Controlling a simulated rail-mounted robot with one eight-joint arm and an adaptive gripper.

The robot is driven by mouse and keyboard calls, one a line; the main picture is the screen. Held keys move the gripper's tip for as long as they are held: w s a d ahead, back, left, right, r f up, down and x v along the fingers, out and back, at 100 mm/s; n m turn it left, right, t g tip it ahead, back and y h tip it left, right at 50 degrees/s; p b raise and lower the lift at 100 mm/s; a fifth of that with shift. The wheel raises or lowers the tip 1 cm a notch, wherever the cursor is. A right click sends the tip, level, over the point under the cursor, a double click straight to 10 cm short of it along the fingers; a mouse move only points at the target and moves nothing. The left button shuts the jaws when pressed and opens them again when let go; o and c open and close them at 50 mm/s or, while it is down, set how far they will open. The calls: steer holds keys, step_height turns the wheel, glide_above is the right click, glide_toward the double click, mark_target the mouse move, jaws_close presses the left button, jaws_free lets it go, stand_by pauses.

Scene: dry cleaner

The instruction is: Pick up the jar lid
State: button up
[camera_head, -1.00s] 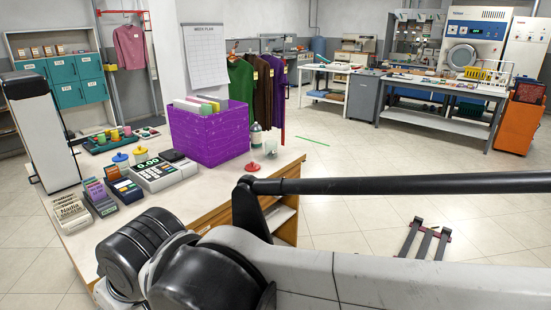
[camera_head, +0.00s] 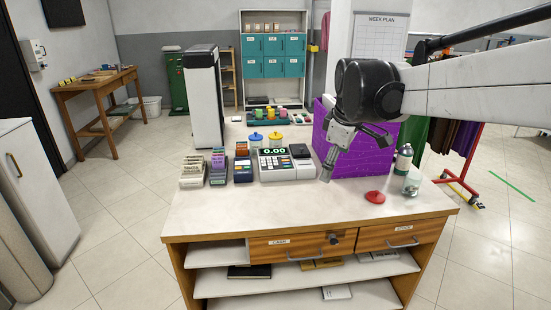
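A red jar lid (camera_head: 375,197) with a small raised knob lies on the light countertop (camera_head: 250,215), right of centre. A small clear glass jar (camera_head: 412,184) stands to its right, near the counter's right end. My gripper (camera_head: 326,176) hangs from the arm that reaches in from the upper right. It points down, in front of the purple crate and to the left of the lid, apart from it. Its fingers are small and seen from the side, so I cannot tell whether they are open. I see nothing held in it.
A purple crate (camera_head: 352,160) stands behind my gripper. A capped bottle (camera_head: 404,158) stands behind the jar. A cash register (camera_head: 286,168) and card holders (camera_head: 193,172) are to the left. The front middle of the countertop is clear.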

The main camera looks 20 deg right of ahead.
steer(key=w+d+f+n+g, duration=0.1)
steer(key=w+d+n, duration=0.2)
steer(key=w+d, duration=0.4)
steer(key=n+g+y+p, duration=0.1)
steer(key=n+g+p, duration=0.15)
steer(key=n, duration=0.45)
glide_above(377, 193)
step_height(377, 193, down, 13)
steer(key=f, duration=0.2)
steer(key=f+b, duration=0.1)
steer(key=f, duration=0.2)
steer(key=d+f, duration=0.1)
steer(key=f, duration=0.2)
steer(key=shift+f+b, duration=0.15)
steer(key=shift+b, duration=0.15)
steer(key=shift+w+a+f+b, duration=0.15)
steer(key=shift+w+f, duration=0.05)
steer(key=shift+f, duration=1.2)
steer(key=shift+w+a+f+b, duration=0.1)
steer(key=shift+w+f+b, duration=0.05)
steer(key=shift+f, duration=1.2)
steer(key=c, duration=0.9)
